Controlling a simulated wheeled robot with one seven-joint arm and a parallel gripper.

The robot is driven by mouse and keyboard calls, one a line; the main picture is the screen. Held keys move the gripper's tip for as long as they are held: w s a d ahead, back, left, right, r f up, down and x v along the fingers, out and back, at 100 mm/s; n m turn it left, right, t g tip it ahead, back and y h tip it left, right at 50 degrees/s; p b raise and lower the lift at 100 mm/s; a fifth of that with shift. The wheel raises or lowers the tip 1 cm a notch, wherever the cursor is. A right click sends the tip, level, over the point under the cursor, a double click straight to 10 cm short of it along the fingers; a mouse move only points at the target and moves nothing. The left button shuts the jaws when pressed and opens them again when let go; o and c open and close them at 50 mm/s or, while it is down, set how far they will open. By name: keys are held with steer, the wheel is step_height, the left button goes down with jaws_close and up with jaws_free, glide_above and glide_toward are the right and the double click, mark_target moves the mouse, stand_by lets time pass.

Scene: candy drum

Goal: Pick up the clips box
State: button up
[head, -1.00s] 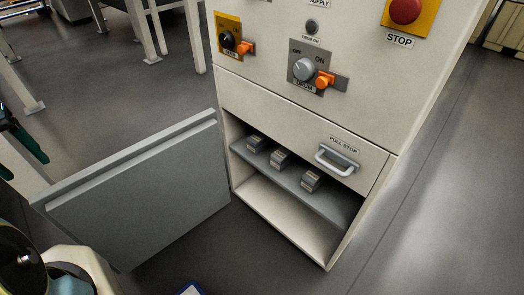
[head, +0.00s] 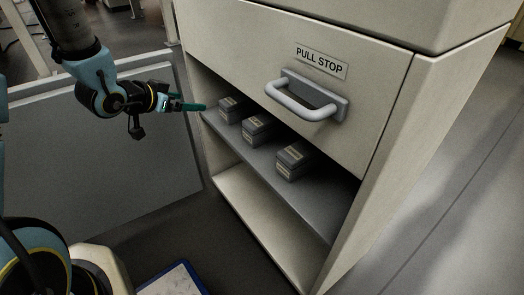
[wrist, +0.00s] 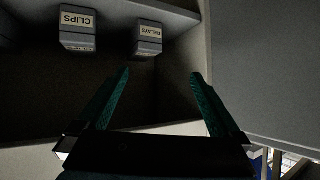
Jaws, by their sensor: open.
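The clips box (head: 257,129) is a small grey box with a pale label, the middle of three on the cabinet's grey shelf. In the wrist view the clips box (wrist: 77,28) shows at the upper left, its label upside down. My gripper (head: 202,106) is at the left side of the cabinet opening, left of the boxes. In the wrist view my gripper (wrist: 160,74) has its two green fingers spread with nothing between them. The fingertips point towards the relays box (wrist: 149,37), apart from it, and the clips box lies left of them.
The relays box (head: 231,106) stands at the shelf's left end and a third box (head: 294,161) at the right. A drawer handle (head: 304,98) juts out above the shelf (head: 325,199). A grey open door panel (head: 110,165) stands left. A blue-edged white thing (head: 175,281) lies below.

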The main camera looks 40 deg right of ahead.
mark_target(248, 134)
steer(key=s+d+f+m+g+h+b, duration=0.1)
steer(key=s+d+f+b, duration=0.1)
steer(key=s+f, duration=0.1)
steer(key=s+d+f+m+g+h+b, duration=0.1)
steer(key=s+d+f+g+b, duration=0.1)
steer(key=s+d+f, duration=0.1)
steer(key=s+d+f+m+g+h+b, duration=0.1)
steer(key=s+d+f+m+g+b, duration=0.1)
steer(key=s+f+b, duration=0.1)
steer(key=shift+s+d+f+h, duration=0.15)
steer(key=shift+s+d+h, duration=0.15)
steer(key=shift+s+h, duration=0.15)
steer(key=shift+g, duration=0.3)
steer(key=x, duration=0.1)
steer(key=b+x, duration=0.1)
steer(key=x, duration=0.2)
steer(key=shift+s+d, duration=0.2)
steer(key=shift+s, duration=0.1)
steer(key=shift+w+r+b+x, duration=0.1)
steer(key=shift+b+x, duration=0.65)
steer(key=shift+x, duration=0.85)
steer(key=shift+w+r+b+x, duration=0.1)
steer(key=shift+b+x, duration=0.65)
steer(key=shift+x, duration=0.85)
steer(key=shift+d, duration=0.1)
steer(key=shift+c, duration=0.4)
steer(key=c, duration=1.5)
